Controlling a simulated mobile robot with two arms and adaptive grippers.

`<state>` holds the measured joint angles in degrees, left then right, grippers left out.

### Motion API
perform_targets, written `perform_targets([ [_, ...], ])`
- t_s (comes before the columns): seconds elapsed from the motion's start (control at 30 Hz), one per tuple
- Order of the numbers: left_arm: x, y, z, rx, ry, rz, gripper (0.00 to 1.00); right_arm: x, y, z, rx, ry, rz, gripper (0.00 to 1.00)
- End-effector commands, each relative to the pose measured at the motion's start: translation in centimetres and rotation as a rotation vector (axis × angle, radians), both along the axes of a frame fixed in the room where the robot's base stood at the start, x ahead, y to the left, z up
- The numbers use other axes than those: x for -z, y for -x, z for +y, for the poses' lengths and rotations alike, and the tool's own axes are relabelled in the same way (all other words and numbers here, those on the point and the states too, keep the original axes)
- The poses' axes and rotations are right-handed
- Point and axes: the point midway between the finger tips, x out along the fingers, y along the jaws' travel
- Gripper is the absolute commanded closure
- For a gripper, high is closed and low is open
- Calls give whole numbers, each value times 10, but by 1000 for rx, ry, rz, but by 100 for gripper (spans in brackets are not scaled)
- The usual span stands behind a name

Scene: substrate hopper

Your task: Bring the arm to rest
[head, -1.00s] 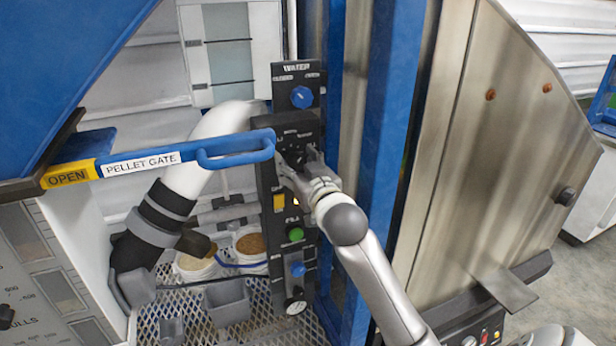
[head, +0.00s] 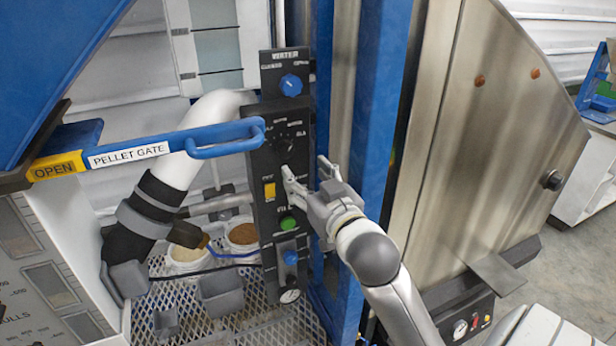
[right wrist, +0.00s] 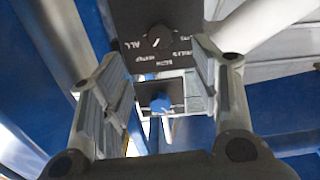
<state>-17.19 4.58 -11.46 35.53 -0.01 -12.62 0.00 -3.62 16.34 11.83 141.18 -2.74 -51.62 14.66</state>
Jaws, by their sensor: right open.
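My right gripper (head: 306,174) is open and empty in front of the black control panel (head: 268,212), at its right side. In the right wrist view the two fingers (right wrist: 160,75) stand apart with nothing between them. The panel's black selector knob (head: 284,143) is uncovered; it also shows beyond the fingers in the right wrist view (right wrist: 160,37). The blue water knob (head: 291,85) is at the panel's top and also shows in the right wrist view (right wrist: 160,104). My left gripper is not in view.
The blue pellet gate handle (head: 226,137) juts out left of the panel. A blue post (head: 378,110) and a steel hopper wall (head: 490,150) stand right of my gripper. Two white buckets (head: 186,258) sit on the mesh shelf (head: 250,325) below.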

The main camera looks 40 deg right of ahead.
Motion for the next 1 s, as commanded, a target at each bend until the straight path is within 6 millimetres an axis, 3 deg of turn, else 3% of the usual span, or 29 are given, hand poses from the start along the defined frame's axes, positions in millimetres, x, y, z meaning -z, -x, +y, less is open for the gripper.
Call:
perform_targets([
  [0.33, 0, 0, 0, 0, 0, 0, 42, 1, -1, 0, 0, 0, 2, 44],
  [0.47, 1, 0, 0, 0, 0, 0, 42, 22, -9, -1, -2, -6, 40, 44],
  [0.57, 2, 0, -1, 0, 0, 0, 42, 66, -25, -4, -6, -17, 117, 44],
  [0.77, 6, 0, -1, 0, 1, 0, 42, 206, -47, -1, -32, -41, 342, 44],
  [0.87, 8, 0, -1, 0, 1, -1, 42, 279, -44, 6, -48, -51, 454, 44],
  [1.0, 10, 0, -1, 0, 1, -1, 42, 382, -22, 19, -75, -62, 613, 44],
])
